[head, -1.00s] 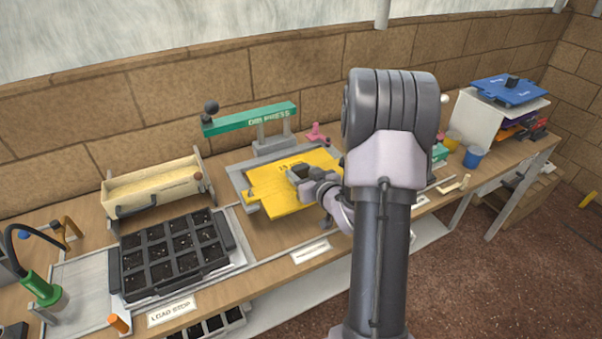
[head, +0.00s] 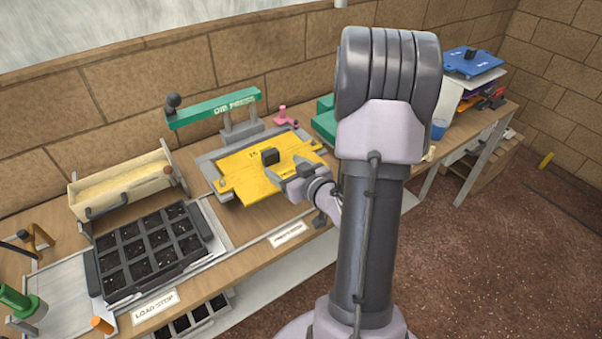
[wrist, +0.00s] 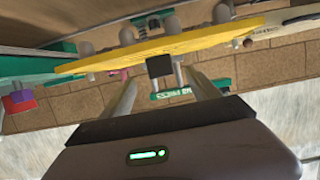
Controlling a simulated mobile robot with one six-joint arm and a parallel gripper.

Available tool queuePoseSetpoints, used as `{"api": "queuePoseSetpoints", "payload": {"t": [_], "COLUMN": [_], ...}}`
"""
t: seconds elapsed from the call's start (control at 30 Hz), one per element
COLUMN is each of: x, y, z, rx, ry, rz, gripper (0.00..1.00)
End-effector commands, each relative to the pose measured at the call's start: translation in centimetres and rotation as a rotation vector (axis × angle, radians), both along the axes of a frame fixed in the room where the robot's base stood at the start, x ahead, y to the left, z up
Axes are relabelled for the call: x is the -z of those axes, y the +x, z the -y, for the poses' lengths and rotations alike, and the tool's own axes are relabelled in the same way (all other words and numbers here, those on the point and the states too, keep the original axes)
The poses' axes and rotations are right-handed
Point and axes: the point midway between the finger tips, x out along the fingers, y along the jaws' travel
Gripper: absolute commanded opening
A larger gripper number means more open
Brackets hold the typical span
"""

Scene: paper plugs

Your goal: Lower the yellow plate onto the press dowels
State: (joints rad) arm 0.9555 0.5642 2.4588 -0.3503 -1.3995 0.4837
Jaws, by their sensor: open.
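The yellow plate (head: 246,178) lies over the grey press bed (head: 208,165) below the green press beam (head: 215,108). A black block handle (head: 270,157) stands on the plate. Small pins show at the plate's two front tabs; I cannot tell whether the plate is fully down on the dowels. My gripper (head: 290,171) is open and empty, just to the right of and in front of the handle, apart from it. In the wrist view the plate (wrist: 190,41) and handle (wrist: 159,66) appear upside down, with the handle beyond my two spread fingers (wrist: 162,92).
A black seed tray (head: 150,250) and a wooden trough (head: 120,185) stand to the left. A pink item (head: 284,117) sits behind the press. A blue plate (head: 465,62) tops a stack at the far right. My arm hides part of the bench.

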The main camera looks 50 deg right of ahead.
Motion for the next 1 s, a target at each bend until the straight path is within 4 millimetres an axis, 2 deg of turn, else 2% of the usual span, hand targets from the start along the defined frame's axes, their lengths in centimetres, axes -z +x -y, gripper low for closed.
{"api": "queuePoseSetpoints", "payload": {"t": [0.1,0.2,0.37,0.5,0.67,1.0], "x": [-1.7,-2.6,-2.9,-3.0,-2.8,-3.0], "y": [-3.6,-4.3,-5.8,-7.7,-8.4,-8.1], "z": [-0.7,-0.9,-1.4,-1.7,-2.0,-1.7], "rx": [0.005,0.0,0.001,0.004,0.0,-0.002], "ry": [0.004,0.009,0.006,0.003,0.001,-0.002], "rz": [-0.002,-0.005,-0.003,-0.002,0.0,0.001], "gripper": [0.71,0.71,0.71,0.71,0.71,0.71]}}
